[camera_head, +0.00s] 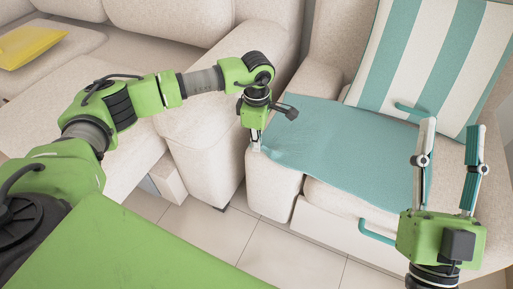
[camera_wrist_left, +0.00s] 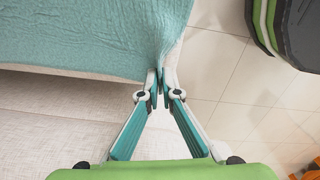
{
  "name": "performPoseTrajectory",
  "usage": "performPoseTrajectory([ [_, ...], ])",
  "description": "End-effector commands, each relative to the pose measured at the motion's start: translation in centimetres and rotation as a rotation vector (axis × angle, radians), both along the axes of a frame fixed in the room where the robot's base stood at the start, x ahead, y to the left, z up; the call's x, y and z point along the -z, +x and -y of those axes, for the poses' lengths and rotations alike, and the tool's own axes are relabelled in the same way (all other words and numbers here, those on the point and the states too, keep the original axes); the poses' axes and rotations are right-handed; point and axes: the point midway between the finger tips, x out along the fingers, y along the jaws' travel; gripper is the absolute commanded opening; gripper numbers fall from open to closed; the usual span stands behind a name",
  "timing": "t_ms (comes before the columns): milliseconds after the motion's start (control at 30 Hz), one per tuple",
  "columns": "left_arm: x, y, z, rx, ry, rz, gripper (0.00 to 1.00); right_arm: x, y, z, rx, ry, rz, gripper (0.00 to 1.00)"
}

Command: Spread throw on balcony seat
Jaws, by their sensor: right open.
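The teal throw (camera_head: 335,140) lies over the left armrest and part of the seat of a cream armchair (camera_head: 340,208). Its near edge hangs slightly over the seat front. My left gripper (camera_head: 255,146) is at the throw's left corner, over the armrest. In the left wrist view, the throw (camera_wrist_left: 85,35) narrows to a pulled corner between the fingertips of my left gripper (camera_wrist_left: 160,85), which are shut on it. My right gripper (camera_head: 451,126) is open, its fingers apart and pointing up the picture over the right of the seat. It partly hides the throw's right end.
A teal and white striped cushion (camera_head: 435,55) leans on the backrest. Thin teal curved bars, one lower (camera_head: 376,233), show near my right gripper; what they belong to is unclear. A cream sofa (camera_head: 190,105) with a yellow item (camera_head: 28,46) stands left. Tiled floor (camera_head: 215,228) is clear between.

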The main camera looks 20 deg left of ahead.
Motion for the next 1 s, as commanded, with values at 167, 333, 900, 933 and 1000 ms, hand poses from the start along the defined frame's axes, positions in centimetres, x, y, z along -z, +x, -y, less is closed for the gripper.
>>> performPoseTrajectory([
  [167,0.1,-0.1,-0.1,0.0,0.003,-0.004,0.0,0.0,0.0,0.0,0.0,0.0,0.0,0.42],
  [333,-1.3,0.0,-0.1,-0.001,0.002,-0.001,0.0,0.0,0.0,0.0,0.0,0.0,0.0,0.42],
  [900,-4.5,0.0,-0.1,-0.001,0.002,-0.001,0.0,0.0,0.0,0.0,0.0,0.0,0.0,0.31],
  [933,-4.5,0.0,-0.1,-0.001,0.002,-0.001,0.0,0.0,0.0,0.0,0.0,0.0,0.0,0.31],
  [1000,-4.5,0.0,-0.1,-0.001,0.002,0.0,0.0,0.0,0.0,0.0,0.0,0.0,0.0,0.31],
])
